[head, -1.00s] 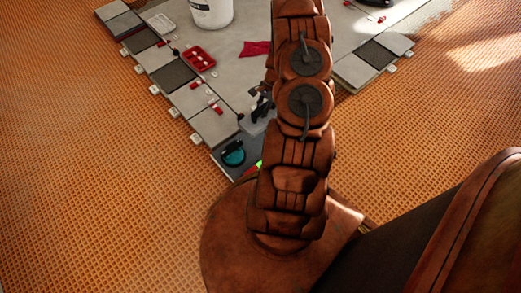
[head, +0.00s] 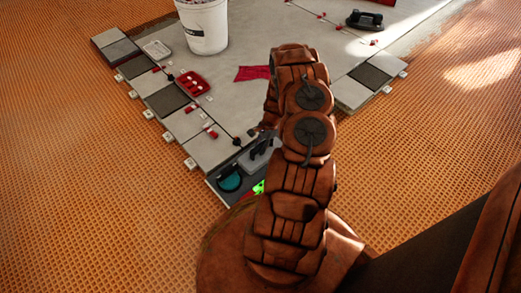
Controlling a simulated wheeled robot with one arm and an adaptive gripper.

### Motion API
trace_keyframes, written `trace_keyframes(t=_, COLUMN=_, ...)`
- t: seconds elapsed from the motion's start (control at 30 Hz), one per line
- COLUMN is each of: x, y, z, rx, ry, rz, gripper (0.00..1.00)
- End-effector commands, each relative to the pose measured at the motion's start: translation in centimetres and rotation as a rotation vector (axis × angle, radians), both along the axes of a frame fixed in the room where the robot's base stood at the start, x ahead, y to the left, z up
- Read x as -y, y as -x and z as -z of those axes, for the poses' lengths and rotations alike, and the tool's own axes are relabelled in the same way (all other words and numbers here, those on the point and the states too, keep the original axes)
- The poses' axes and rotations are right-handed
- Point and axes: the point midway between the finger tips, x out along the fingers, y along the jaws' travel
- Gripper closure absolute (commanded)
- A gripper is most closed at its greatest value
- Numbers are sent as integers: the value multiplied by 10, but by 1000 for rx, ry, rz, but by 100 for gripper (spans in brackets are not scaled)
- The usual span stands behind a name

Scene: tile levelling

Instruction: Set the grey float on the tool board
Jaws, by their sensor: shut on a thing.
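The grey float (head: 262,161) has a pale grey plate and a dark handle. It is at the near corner of the tiled floor, left of my arm, over or on the tool board's far part; I cannot tell if it touches. My gripper (head: 264,136) is shut on the float, with its fingers small and partly hidden by my arm. The dark tool board (head: 213,188) carries a round teal tool (head: 230,181) at its left and a bright green item (head: 259,187) beside my arm. My arm hides the board's right part.
Grey tiles with clips line the left edge. A red tray (head: 192,84), a white bucket (head: 205,30) and a red cloth (head: 253,73) lie beyond. A black-handled tool (head: 365,20) is at the far right. Orange textured floor is clear at left.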

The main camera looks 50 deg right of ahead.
Motion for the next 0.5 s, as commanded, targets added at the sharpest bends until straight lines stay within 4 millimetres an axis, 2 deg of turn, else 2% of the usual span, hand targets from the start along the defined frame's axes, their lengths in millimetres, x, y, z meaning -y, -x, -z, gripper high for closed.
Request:
trace_keyframes(t=0.37, x=-1, y=0, z=5, rx=0, ry=-1, rz=0, gripper=100)
trace_keyframes(t=0.4, x=-1, y=0, z=6, rx=-1, ry=-1, rz=0, gripper=75)
trace_keyframes(t=0.5, x=0, y=0, z=5, rx=0, ry=-1, rz=0, gripper=65)
